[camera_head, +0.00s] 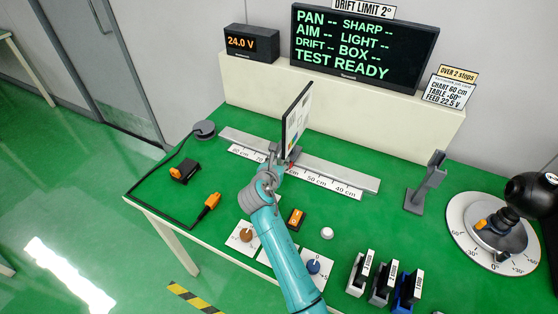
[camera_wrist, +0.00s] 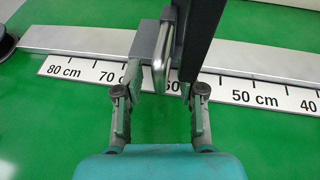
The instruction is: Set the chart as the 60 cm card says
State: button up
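The chart (camera_head: 296,118) is an upright panel, seen nearly edge-on, on a carriage on the grey rail (camera_head: 335,177). In the wrist view the chart's dark edge (camera_wrist: 201,35) rises from the carriage. My gripper (camera_head: 274,166) is at the carriage. In the wrist view my gripper (camera_wrist: 160,88) has its fingers spread, with the carriage's silver upright piece (camera_wrist: 160,65) between them and visible gaps. The carriage stands near the 60 cm label on the scale (camera_wrist: 255,95), which it partly hides. The card (camera_head: 448,90) reads chart 60 cm, table -60°, feed 22.5 V.
The screen (camera_head: 363,47) reads TEST READY. The supply (camera_head: 251,43) shows 24.0 V. A round dial table (camera_head: 465,246) with a black camera stands right. Knobs, a switch (camera_head: 296,219), an orange plug (camera_head: 209,206) and several labelled blocks are near the front edge. A grey post (camera_head: 428,180) stands right of the rail.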

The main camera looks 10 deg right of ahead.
jog(key=v, duration=1.1)
jog(key=shift+s, duration=0.15)
